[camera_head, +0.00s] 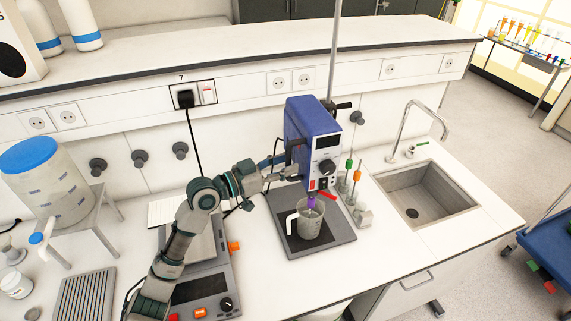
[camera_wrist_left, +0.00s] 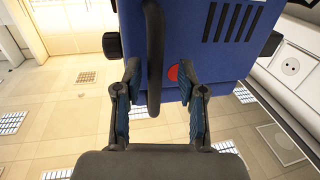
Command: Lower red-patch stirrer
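The blue stirrer (camera_head: 312,130) is mounted on a vertical metal rod (camera_head: 334,50), above a jug (camera_head: 310,219) on a dark base plate (camera_head: 340,232). My left gripper (camera_head: 291,172) is at the stirrer's left side. In the left wrist view, the stirrer's blue housing (camera_wrist_left: 200,50) fills the top, with a round red patch (camera_wrist_left: 173,73) on it. A black loop handle (camera_wrist_left: 154,60) hangs between the fingers of my left gripper (camera_wrist_left: 159,78). The fingers are spread, with gaps on both sides of the handle. My right gripper is out of view.
A hotplate-like device (camera_head: 205,285) lies under my left arm. Small stirrers with green and orange tops (camera_head: 350,180) stand right of the stirrer. A sink (camera_head: 428,193) is farther right. A blue-lidded container (camera_head: 45,185) stands at the left.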

